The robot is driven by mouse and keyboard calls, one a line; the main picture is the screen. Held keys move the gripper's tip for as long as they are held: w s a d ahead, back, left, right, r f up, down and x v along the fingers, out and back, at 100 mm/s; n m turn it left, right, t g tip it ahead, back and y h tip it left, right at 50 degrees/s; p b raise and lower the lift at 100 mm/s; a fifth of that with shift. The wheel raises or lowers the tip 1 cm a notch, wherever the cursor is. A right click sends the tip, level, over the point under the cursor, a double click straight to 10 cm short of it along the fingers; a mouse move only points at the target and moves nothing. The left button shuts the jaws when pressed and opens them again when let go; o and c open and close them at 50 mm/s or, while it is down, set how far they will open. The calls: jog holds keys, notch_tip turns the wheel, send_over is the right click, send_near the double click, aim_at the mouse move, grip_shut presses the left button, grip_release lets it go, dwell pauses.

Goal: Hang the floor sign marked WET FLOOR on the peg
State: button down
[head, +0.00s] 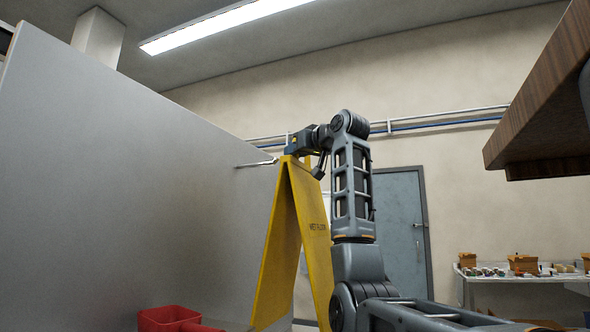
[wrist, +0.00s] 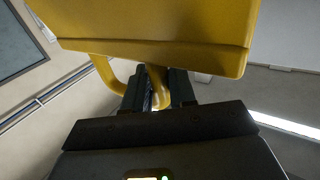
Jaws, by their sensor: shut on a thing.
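The yellow floor sign (head: 279,245) marked WET FLOOR hangs from my gripper (head: 296,153), its two panels spread apart at the bottom. In the wrist view the yellow sign (wrist: 160,30) fills the top of the picture, and a yellow handle loop passes between the fingers of my gripper (wrist: 158,95), which is shut on it. The metal peg (head: 256,163) sticks out from the grey panel just left of the sign's top. In the head view its tip is close to the handle; whether they touch I cannot tell.
The large grey panel (head: 130,180) stands on the left. A red container (head: 168,318) is low in front of it. A brown wooden slab (head: 545,100) juts in at upper right. A table (head: 510,277) with small items and a grey door (head: 400,225) are behind.

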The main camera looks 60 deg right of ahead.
jog(key=shift+f+b, duration=0.35)
jog(key=shift+f, duration=0.3)
jog(key=shift+w, duration=0.15)
jog(key=shift+w+a+f+p, duration=0.2)
jog(key=shift+w+p, duration=0.25)
jog(key=shift+w, duration=1.45)
jog(key=shift+w+a+f+p, duration=0.1)
jog(key=shift+w+f+p, duration=0.25)
jog(key=shift+w, duration=1.6)
jog(key=shift+w+a+f+p, duration=0.15)
jog(key=shift+w+p, duration=0.4)
jog(key=shift+w, duration=1.35)
jog(key=shift+f, duration=0.1)
jog(key=c, duration=0.9)
grip_release()
jog(key=shift+o, duration=0.3)
jog(key=shift+f, duration=0.1)
